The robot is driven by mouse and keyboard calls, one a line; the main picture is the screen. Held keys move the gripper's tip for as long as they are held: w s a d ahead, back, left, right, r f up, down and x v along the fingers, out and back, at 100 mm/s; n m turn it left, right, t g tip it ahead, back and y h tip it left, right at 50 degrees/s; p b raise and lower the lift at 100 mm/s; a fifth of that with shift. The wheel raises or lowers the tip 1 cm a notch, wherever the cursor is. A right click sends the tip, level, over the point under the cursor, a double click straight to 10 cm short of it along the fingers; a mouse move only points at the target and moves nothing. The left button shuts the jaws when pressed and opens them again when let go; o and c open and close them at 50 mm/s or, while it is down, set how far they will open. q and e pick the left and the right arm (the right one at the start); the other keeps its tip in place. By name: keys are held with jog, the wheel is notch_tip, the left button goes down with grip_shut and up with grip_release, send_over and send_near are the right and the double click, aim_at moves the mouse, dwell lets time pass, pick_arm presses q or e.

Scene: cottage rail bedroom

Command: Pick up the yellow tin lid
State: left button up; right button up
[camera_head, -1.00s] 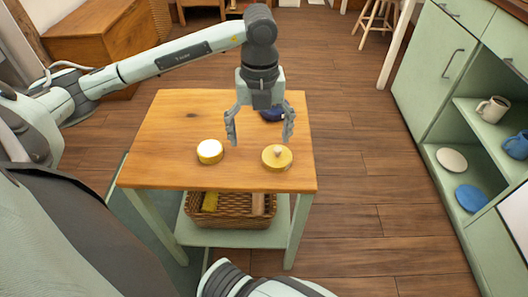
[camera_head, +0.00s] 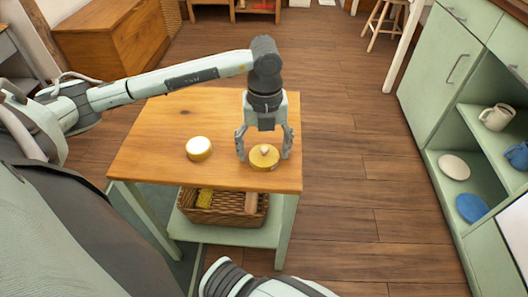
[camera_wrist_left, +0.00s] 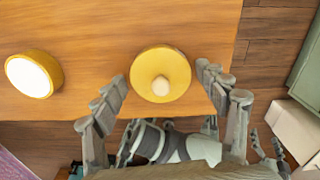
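The yellow tin lid (camera_head: 264,161) is a round disc with a pale knob on top. It lies flat near the front right edge of the wooden table (camera_head: 160,130). My left gripper (camera_head: 265,156) points down over it, open, with one finger at each side of the lid. In the left wrist view the lid (camera_wrist_left: 160,74) sits ahead of and between the spread fingers, with a visible gap on both sides. A yellow tin with a white top (camera_head: 199,148) stands to the left of the lid.
A wicker basket (camera_head: 225,212) with a yellow item stands on the shelf under the table. A green cabinet (camera_head: 424,110) with mugs and plates is at the right. The left part of the tabletop is clear.

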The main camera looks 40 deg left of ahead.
pick_arm(q)
jog(key=c, duration=0.5)
jog(key=shift+c, duration=0.6)
pick_arm(e)
jog(key=shift+d, duration=0.35)
pick_arm(q)
jog(key=shift+r, duration=0.1)
